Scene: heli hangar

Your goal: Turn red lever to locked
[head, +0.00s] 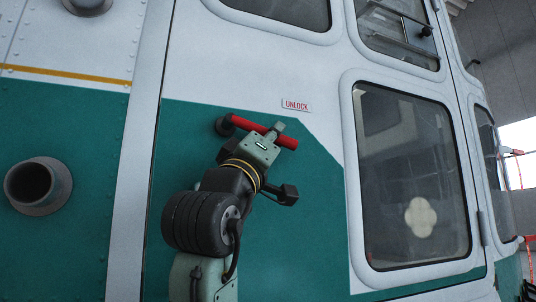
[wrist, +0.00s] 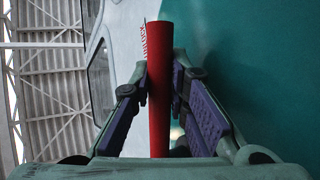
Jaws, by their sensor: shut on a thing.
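The red lever (head: 246,124) is a round bar on the green and white helicopter door. It runs from a dark round mount (head: 223,126) at its left end, sloping slightly down to the right. My gripper (head: 274,136) is on the lever's right half, with the red tip showing past it. In the wrist view the red lever (wrist: 160,100) stands between the two purple-padded fingers of my gripper (wrist: 161,85), which is shut on it. A white label with red letters reading UNLOCK (head: 296,105) is above the lever's right end. My gripper hides part of the bar.
A framed door window (head: 412,170) is to the right of the lever. A round exhaust-like pipe (head: 34,184) sticks out from the green panel at the left. The door surface around the lever is flat and clear.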

